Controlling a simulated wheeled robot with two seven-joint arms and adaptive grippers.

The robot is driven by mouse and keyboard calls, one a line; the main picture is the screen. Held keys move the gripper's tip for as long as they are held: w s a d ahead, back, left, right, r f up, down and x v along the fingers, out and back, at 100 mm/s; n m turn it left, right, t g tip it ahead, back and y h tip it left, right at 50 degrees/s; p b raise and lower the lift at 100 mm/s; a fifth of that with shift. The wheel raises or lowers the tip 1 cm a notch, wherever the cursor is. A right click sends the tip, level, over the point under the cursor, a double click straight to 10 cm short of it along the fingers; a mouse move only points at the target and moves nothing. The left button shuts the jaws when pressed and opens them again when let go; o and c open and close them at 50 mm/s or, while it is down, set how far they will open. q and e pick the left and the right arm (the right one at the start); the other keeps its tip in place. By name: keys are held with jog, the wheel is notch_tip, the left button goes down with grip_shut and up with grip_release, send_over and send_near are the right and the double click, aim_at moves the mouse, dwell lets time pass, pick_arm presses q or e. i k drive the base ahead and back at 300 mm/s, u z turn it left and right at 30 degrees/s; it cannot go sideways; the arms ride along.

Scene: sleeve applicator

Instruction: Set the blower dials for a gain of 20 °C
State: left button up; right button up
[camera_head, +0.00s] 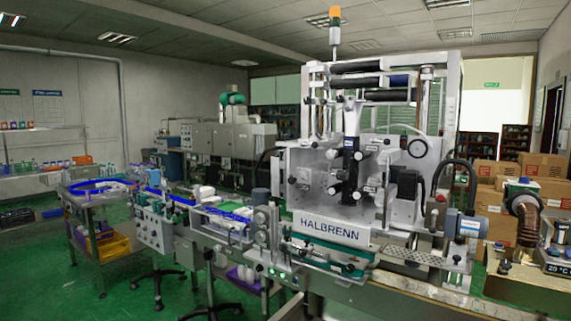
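At the right edge, a small bench (515,292) carries what looks like the blower (521,187), a pale unit with a green top and a dark round front. A brown ribbed hose (529,225) bends down from it. A small dark knob-like part (505,265) sits on the bench front left of the hose. I cannot tell whether it is a dial, and no dial setting is readable. Neither of my grippers is in view.
The large white HALBRENN machine (330,229) fills the middle, with a motor (468,225) jutting toward the bench. A conveyor with blue guides (190,203) runs left from it. Cardboard boxes (512,165) are stacked behind the bench. Green floor (60,290) is open at the left front.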

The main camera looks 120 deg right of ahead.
aim_at(523, 180)
jog(key=z, duration=5.15)
